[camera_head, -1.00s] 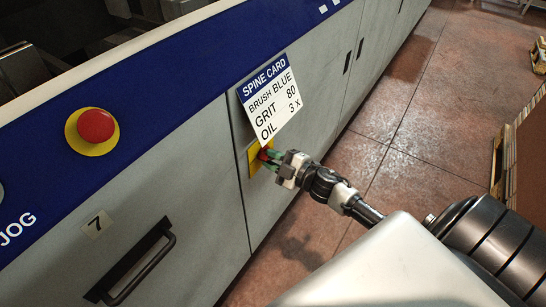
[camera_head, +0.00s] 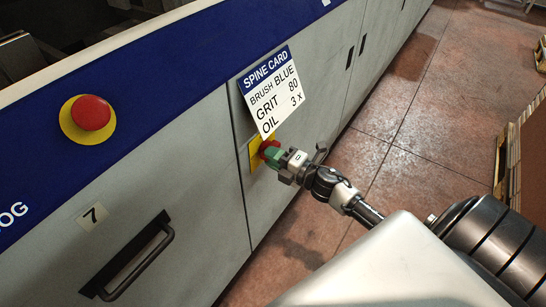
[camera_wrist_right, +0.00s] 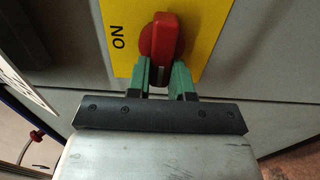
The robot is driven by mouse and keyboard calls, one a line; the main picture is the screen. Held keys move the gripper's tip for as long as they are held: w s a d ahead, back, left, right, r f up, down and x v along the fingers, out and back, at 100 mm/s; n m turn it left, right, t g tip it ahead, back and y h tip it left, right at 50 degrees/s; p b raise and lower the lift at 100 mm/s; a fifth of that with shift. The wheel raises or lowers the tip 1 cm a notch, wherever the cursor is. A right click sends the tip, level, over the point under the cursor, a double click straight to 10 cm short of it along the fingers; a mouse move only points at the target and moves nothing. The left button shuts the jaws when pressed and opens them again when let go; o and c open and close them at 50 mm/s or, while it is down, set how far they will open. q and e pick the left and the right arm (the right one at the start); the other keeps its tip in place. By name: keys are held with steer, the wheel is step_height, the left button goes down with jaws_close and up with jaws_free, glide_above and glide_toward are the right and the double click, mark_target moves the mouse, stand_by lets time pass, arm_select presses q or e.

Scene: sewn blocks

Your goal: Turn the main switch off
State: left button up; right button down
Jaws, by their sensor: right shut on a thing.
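The main switch is a red rotary knob (camera_head: 268,148) on a yellow plate (camera_head: 254,156), on the grey cabinet front below the spine card. In the right wrist view the knob (camera_wrist_right: 162,38) has a raised grip bar with a pale mark at its near end. The word ON stands on the yellow plate (camera_wrist_right: 205,30) to the left of the knob. My right gripper (camera_head: 277,156) is shut on the knob; its green fingers (camera_wrist_right: 166,75) lie on both sides of the bar's near end. An OFF label is not visible. My left gripper is not in view.
A white spine card (camera_head: 272,92) hangs just above the switch, close to my right gripper. A red emergency button (camera_head: 91,113) on a yellow disc and a black drawer handle (camera_head: 135,262) are to the left. The floor (camera_head: 395,165) at right is open.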

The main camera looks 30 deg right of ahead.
steer(key=shift+f, duration=0.1)
stand_by(0.3)
steer(key=c, duration=1)
jaws_free()
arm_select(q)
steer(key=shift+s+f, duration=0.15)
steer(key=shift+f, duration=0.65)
arm_select(e)
steer(key=v, duration=1)
steer(key=shift+s+d, duration=0.15)
steer(key=shift+s, duration=0.2)
